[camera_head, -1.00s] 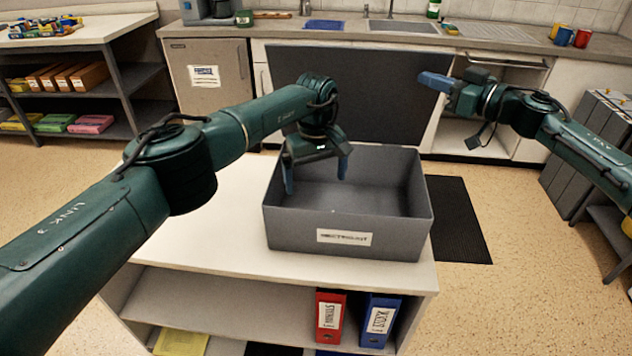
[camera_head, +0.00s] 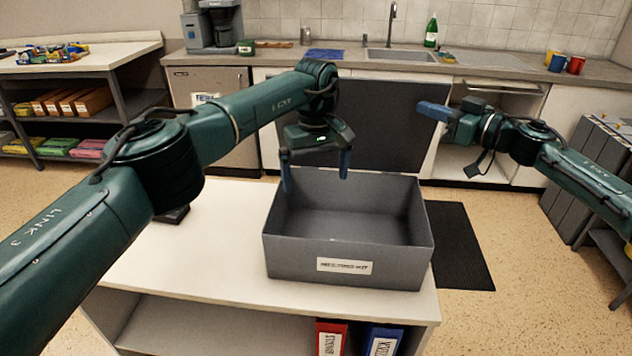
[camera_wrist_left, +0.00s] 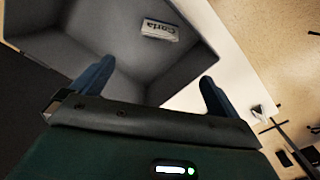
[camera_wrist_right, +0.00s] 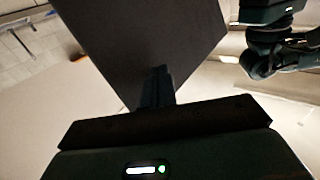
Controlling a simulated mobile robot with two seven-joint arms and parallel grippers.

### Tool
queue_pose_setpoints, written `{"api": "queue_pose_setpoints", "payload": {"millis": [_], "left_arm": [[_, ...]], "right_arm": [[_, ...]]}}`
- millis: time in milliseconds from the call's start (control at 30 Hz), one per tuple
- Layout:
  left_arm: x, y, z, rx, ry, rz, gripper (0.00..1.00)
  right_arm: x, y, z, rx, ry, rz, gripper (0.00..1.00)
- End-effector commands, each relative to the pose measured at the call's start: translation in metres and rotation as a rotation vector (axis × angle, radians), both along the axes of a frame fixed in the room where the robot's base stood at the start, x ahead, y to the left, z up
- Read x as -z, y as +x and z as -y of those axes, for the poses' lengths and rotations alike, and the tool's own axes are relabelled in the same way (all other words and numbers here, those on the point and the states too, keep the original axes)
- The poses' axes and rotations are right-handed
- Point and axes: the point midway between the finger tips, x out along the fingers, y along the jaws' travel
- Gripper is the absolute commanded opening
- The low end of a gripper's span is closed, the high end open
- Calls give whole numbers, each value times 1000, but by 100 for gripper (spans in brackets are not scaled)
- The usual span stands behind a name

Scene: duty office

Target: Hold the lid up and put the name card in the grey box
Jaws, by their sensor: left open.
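The open grey box (camera_head: 348,267) stands on the white cabinet top. Its dark lid (camera_head: 385,115) stands raised behind it. The name card (camera_wrist_left: 160,30), a small white piece reading "Coria", shows inside the box in the left wrist view; the head view hides it behind the front wall. My left gripper (camera_head: 316,182) is open and empty over the back left part of the box, its fingers pointing down. My right gripper (camera_head: 432,111) is shut on the lid's right edge; its fingers meet the lid (camera_wrist_right: 165,40) in the right wrist view.
A small dark object (camera_head: 173,215) lies on the bare white top (camera_head: 190,255), partly behind my left arm. Red (camera_head: 330,340) and blue (camera_head: 382,341) binders stand on the shelf below. The sink counter (camera_head: 480,68) runs behind the lid.

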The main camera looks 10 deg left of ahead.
Motion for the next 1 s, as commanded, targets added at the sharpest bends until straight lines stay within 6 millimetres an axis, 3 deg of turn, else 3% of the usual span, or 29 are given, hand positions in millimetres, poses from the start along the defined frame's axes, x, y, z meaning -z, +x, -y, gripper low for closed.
{"api": "queue_pose_setpoints", "payload": {"millis": [500, 1000], "left_arm": [[-39, 0, 0, 0, 0, 1, 100], [-42, -5, -1, 2, -1, 0, 100]], "right_arm": [[0, 0, 0, 0, 0, 0, 0], [0, 0, 0, 0, 0, 0, 0]]}}
